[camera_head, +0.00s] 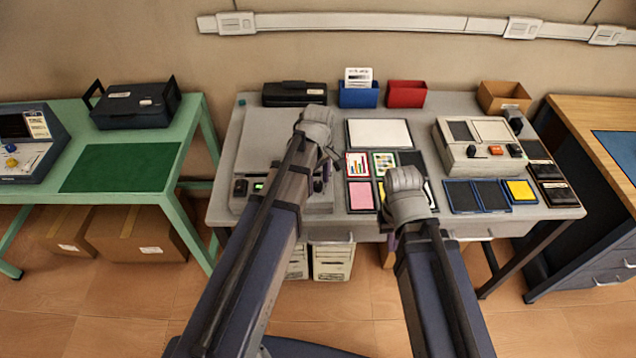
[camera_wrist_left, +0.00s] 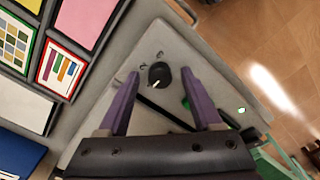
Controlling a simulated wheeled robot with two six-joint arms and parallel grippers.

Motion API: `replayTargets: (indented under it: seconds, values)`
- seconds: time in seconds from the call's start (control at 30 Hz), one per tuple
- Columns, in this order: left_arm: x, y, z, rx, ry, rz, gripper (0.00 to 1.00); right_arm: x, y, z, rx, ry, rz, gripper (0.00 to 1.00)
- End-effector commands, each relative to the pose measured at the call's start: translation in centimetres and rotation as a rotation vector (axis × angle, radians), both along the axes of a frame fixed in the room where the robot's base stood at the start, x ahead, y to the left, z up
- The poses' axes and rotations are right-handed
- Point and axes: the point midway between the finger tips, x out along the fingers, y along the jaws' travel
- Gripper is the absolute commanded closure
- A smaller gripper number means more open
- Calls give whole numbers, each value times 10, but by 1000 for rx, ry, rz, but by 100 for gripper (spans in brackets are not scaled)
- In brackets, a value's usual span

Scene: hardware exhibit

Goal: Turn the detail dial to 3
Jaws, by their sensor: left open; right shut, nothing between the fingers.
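The dial is a round black knob (camera_wrist_left: 159,74) with a white pointer mark, on the grey panel of a light-grey machine (camera_wrist_left: 100,120). The pointer aims down and slightly left in the left wrist view. Small marks beside the knob are too small to read. My left gripper (camera_wrist_left: 160,78) is open, its purple fingers at either side of the knob with visible gaps; contact cannot be told. In the head view the left gripper (camera_head: 323,178) is over the machine's front right (camera_head: 268,140), and the arm hides the dial. My right gripper (camera_head: 392,218) is shut and empty near the table's front edge.
Framed cards (camera_head: 358,165) and a white pad (camera_head: 378,133) lie right of the machine. Another device (camera_head: 478,150) stands further right. Blue (camera_head: 358,97) and red (camera_head: 407,94) bins stand at the back. A green table (camera_head: 130,166) is at the left.

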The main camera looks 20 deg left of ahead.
Motion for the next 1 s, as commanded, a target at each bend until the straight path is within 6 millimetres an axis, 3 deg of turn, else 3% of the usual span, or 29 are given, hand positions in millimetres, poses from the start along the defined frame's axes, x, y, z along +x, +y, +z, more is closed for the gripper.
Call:
replayTargets:
  seconds: [0.07,0.63,1.0]
  values:
    - [0,0,0,0,0,0,36,0,0,0,0,0,0,100]
    - [0,0,0,0,0,0,100,0,0,0,0,0,0,100]
    - [0,0,0,0,0,-15,100,0,0,0,0,0,0,100]
